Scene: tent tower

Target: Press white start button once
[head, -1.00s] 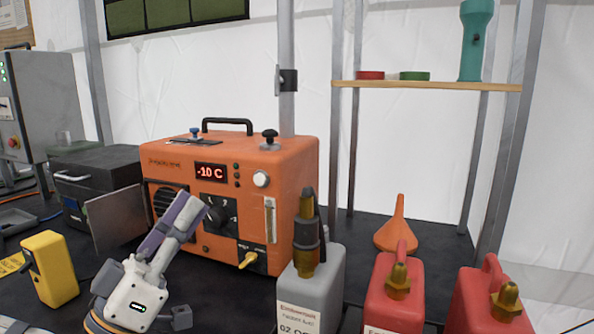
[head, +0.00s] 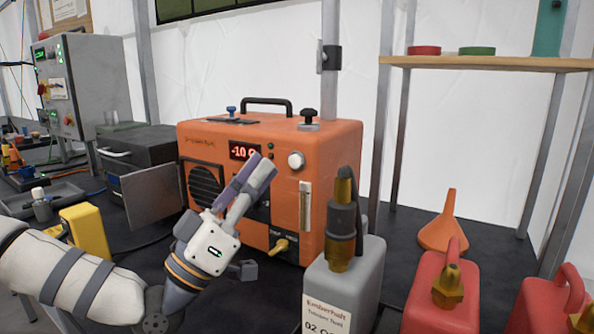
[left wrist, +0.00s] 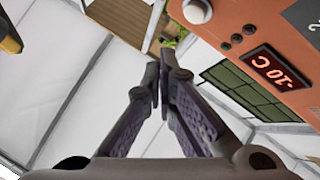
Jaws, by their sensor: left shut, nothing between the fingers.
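The white start button (head: 296,160) is a round knob on the upper right of the orange heater's front (head: 330,180), right of the red display (head: 244,152) that reads -10 C. My left gripper (head: 262,165) is shut and empty, pointing up in front of the panel, left of and a little below the button in the head view. Its fingertips (left wrist: 165,60) meet in the wrist view, apart from the button. The gripper covers part of the dial. My right gripper is out of view.
A grey jug (head: 345,285) with a dark nozzle stands in front of the heater's right side. Red jugs (head: 440,300) and an orange funnel (head: 445,225) are further right. A yellow device (head: 86,230) and a black case (head: 140,150) are at left.

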